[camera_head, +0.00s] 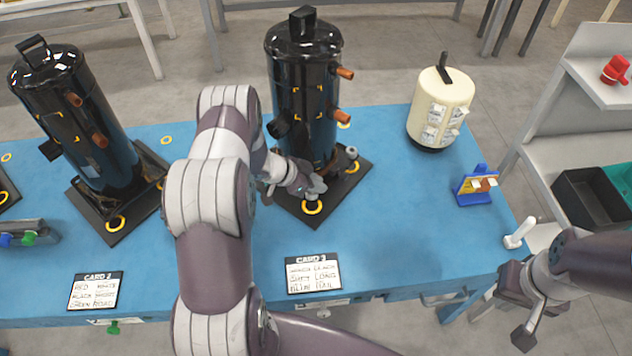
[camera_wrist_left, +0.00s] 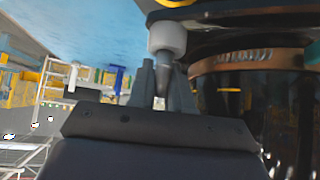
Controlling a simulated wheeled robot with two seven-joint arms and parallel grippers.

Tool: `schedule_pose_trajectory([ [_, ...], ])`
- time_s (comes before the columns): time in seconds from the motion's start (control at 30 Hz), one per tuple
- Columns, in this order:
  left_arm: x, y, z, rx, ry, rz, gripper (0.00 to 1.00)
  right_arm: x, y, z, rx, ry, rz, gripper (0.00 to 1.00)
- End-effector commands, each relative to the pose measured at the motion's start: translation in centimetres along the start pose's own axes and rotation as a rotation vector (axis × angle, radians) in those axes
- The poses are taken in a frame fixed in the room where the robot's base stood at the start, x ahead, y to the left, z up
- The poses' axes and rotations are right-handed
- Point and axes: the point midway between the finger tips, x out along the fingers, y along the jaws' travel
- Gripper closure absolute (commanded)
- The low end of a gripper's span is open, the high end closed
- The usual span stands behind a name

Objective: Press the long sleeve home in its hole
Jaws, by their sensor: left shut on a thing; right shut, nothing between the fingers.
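A black compressor (camera_head: 303,95) stands upright on a dark base plate (camera_head: 340,188) on the blue table. My left gripper (camera_head: 308,186) is low at the plate's front corner, shut on a pale grey sleeve (camera_head: 317,187). A yellow ring (camera_head: 312,207) on the plate shows just in front of the sleeve. In the left wrist view the sleeve (camera_wrist_left: 167,38) sticks out beyond the fingertips (camera_wrist_left: 164,80), close to a yellow ring (camera_wrist_left: 176,2) at the top edge. I cannot tell how deep it sits. My right gripper (camera_head: 523,338) is shut and empty at lower right, off the table.
Another grey sleeve (camera_head: 352,153) stands at the plate's right corner. A second black compressor (camera_head: 75,120) is at left. A cream tank (camera_head: 440,105) and a blue stand (camera_head: 475,188) are at right. Card 3 (camera_head: 313,273) lies in front. The table between plate and blue stand is clear.

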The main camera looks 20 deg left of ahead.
Motion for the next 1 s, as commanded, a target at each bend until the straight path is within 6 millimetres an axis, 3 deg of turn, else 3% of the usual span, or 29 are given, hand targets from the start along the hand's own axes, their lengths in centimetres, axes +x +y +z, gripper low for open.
schedule_pose_trajectory([
  [0.23,0.5,0.0,0.5,0.0,0.0,0.0,1.0,0.5,0.0,0.1,0.0,0.0,0.0,1.0],
  [0.27,0.4,0.0,0.4,0.0,0.0,0.0,0.72,0.4,0.0,0.1,0.0,0.0,0.0,1.0],
  [0.33,0.4,0.0,0.4,0.0,0.0,0.0,0.52,0.4,0.0,0.1,0.0,0.0,0.0,1.0],
  [0.67,-0.1,-0.1,0.4,0.0,0.0,-0.001,0.52,0.4,0.0,0.0,0.0,0.0,0.0,1.0],
  [0.77,-1.9,-0.1,0.3,0.0,0.001,-0.004,0.52,0.3,0.0,0.0,0.0,0.0,0.0,1.0],
  [1.0,-8.4,-0.1,0.3,-0.001,0.001,-0.004,0.52,0.1,0.0,0.0,0.0,0.0,0.0,1.0],
])
